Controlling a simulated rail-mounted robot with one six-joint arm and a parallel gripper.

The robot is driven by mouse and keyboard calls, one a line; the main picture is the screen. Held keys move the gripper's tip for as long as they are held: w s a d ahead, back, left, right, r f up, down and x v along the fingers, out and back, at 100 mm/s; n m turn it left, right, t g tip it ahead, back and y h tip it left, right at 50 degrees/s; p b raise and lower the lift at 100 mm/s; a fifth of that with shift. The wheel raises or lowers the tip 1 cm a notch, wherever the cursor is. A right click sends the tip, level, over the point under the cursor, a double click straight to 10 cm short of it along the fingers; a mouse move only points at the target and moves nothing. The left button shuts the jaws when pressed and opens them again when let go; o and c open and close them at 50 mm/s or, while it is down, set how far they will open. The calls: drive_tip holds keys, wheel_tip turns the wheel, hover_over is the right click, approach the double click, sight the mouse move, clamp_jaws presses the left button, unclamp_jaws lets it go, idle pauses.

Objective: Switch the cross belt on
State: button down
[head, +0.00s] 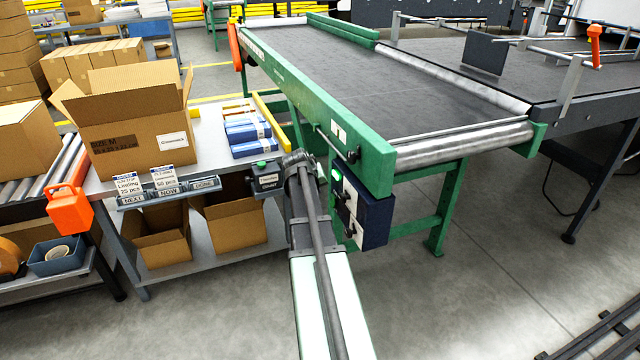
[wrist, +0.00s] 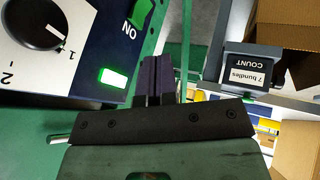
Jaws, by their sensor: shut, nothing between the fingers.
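The cross belt (head: 400,95) is a dark belt in a green frame. Its dark blue control box (head: 372,215) hangs under the near end. In the wrist view the box's face shows a black dial (wrist: 38,22) with its pointer near 1, a green switch (wrist: 141,12) with the word ON beside it, and a lit green lamp (wrist: 112,78). My gripper (wrist: 155,62) is shut and empty, its fingers beside the panel edge near the lamp and switch; contact cannot be told. In the head view my gripper (head: 298,160) is left of the box, its fingertips hard to make out.
A small dark box labelled COUNT (head: 267,180) sits close to the left of my gripper; it also shows in the wrist view (wrist: 250,65). A packing bench (head: 220,165) with an open carton (head: 135,120) stands left.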

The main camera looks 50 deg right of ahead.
drive_tip(key=p+v, duration=0.1)
drive_tip(key=v, duration=0.1)
drive_tip(key=p+v, duration=0.1)
drive_tip(key=v, duration=0.1)
drive_tip(key=shift+s+d+r, duration=0.1)
drive_tip(key=shift+s+r, duration=0.15)
drive_tip(key=shift+r, duration=0.15)
drive_tip(key=s+a+f+n+g+y, duration=0.1)
drive_tip(key=s+a+n+y, duration=0.15)
drive_tip(key=a, duration=1.35)
drive_tip(key=s+a+f+n+y, duration=0.1)
drive_tip(key=a+n+y, duration=0.15)
drive_tip(key=a, duration=1.35)
drive_tip(key=s+a+f+n+g+y, duration=0.1)
drive_tip(key=s+a+n+y, duration=0.15)
drive_tip(key=a, duration=1.35)
wheel_tip(320, 180, up, 25)
drive_tip(key=p, duration=2.5)
drive_tip(key=shift+w+d+h, duration=0.15)
drive_tip(key=shift+d+h, duration=0.2)
drive_tip(key=shift+d, duration=0.1)
